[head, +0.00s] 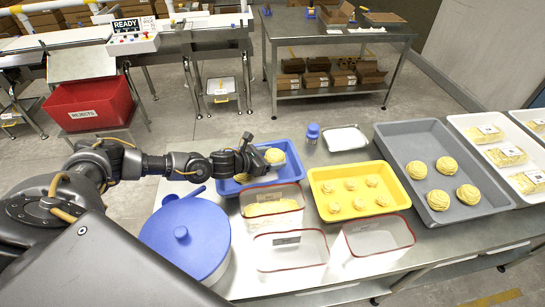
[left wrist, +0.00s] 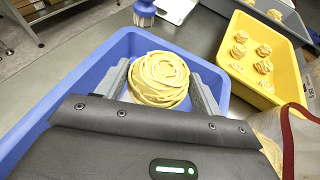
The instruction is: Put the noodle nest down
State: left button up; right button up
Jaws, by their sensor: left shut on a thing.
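The noodle nest (head: 274,156) is a pale yellow coil, seen at the blue tray (head: 291,174). My left gripper (head: 264,156) is shut on it; in the left wrist view the nest (left wrist: 160,79) sits between the two grey fingers (left wrist: 160,85). The blue tray's wall (left wrist: 60,98) surrounds the nest in that view. I cannot tell whether the nest touches the tray floor. My right gripper is not in view.
A yellow tray (head: 312,177) with several small nests and a grey tray (head: 401,128) with several larger nests stand to the right. Clear tubs (head: 290,255) and a blue lidded pot (head: 188,240) stand in front. A blue-topped brush (head: 313,131) stands behind.

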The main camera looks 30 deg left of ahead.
pick_arm(q)
jog(key=shift+f+b, duration=0.5)
jog(key=shift+f, duration=0.1)
jog(key=o, duration=1)
jog(key=shift+o, duration=0.2)
jog(key=shift+r+p, duration=0.3)
jog(key=shift+r, duration=0.05)
jog(key=shift+r+p, duration=0.5)
jog(key=b+v, duration=0.1)
jog(key=v, duration=0.4)
jog(key=b+v, duration=0.2)
jog(key=v, duration=0.3)
jog(key=shift+s+a, duration=0.25)
jog(key=shift+s, duration=0.1)
jog(key=shift+s+a+r+b, duration=0.15)
jog(key=shift+s+r+b, duration=0.1)
jog(key=shift+s+b, duration=0.15)
